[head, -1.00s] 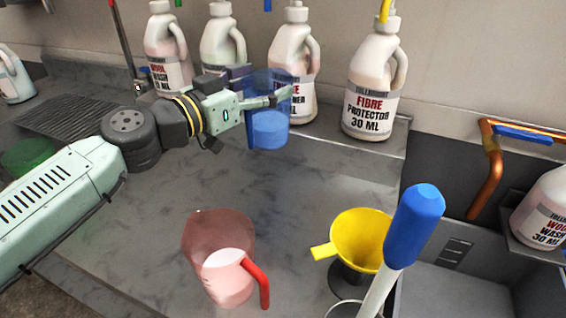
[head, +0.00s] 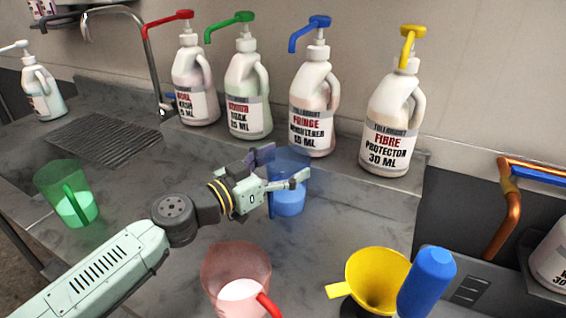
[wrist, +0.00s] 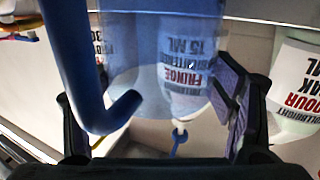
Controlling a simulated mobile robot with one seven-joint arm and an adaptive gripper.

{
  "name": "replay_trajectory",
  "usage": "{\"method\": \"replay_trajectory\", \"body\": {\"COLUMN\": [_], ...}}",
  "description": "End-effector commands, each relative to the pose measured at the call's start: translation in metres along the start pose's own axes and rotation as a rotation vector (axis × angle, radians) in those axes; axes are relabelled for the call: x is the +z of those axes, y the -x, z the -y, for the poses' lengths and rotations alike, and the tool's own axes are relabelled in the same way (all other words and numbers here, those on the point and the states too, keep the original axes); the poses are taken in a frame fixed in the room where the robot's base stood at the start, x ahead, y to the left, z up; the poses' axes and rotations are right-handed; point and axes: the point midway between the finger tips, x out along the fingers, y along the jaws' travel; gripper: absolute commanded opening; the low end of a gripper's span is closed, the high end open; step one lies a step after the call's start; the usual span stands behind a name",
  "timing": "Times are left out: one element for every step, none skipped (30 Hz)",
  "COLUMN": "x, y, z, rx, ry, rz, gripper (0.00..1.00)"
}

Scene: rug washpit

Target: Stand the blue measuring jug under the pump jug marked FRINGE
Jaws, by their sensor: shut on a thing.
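The blue measuring jug (head: 289,200) is see-through, with a denser blue lower part. My gripper (head: 282,170) is shut on it. The jug is upright in front of the pump jug marked FRINGE (head: 314,100), a white bottle with a blue pump; the nozzle points left, above and behind the blue jug. I cannot tell whether the blue jug's base touches the counter. In the wrist view, the blue jug's handle (wrist: 75,60) is between my fingers, and the FRINGE label (wrist: 183,75) shows upside down through its wall.
Pump jugs with red (head: 195,90), green (head: 248,95) and yellow (head: 392,120) pumps flank it on the back ledge. A red jug (head: 235,265) and yellow funnel (head: 376,280) stand in front. A green jug (head: 66,190) stands left.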

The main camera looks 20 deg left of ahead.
Motion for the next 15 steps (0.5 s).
{"method": "replay_trajectory", "body": {"x": [0.0008, 0.0020, 0.0035, 0.0045, 0.0035, 0.0032, 0.0032, 0.0032, 0.0032, 0.0031, 0.0031, 0.0031, 0.0030, 0.0030, 0.0030], "y": [0.0000, 0.0000, 0.0000, 0.0000, 0.0000, 0.0000, 0.0000, 0.0000, 0.0000, 0.0000, 0.0000, 0.0000, 0.0000, 0.0000, 0.0000], "z": [0.0001, 0.0001, 0.0001, 0.0001, 0.0001, 0.0001, 0.0001, 0.0001, 0.0001, 0.0001, 0.0002, 0.0002, 0.0002, 0.0002, 0.0002], "rx": [0.000, 0.000, 0.000, 0.000, 0.000, 0.000, 0.000, 0.000, 0.000, 0.000, 0.000, 0.000, 0.000, 0.000, 0.000], "ry": [-0.001, -0.001, -0.001, -0.001, -0.001, -0.001, -0.001, -0.001, -0.001, -0.001, -0.001, -0.001, -0.001, -0.001, 0.000], "rz": [-0.001, -0.001, 0.000, 0.000, 0.000, 0.000, 0.000, 0.000, 0.000, 0.000, 0.000, 0.000, 0.000, 0.000, 0.000], "gripper": [0.18, 0.18, 0.18, 0.18, 0.79, 0.82, 0.84, 0.86, 0.88, 0.90, 0.92, 0.95, 0.97, 0.98, 0.98]}}
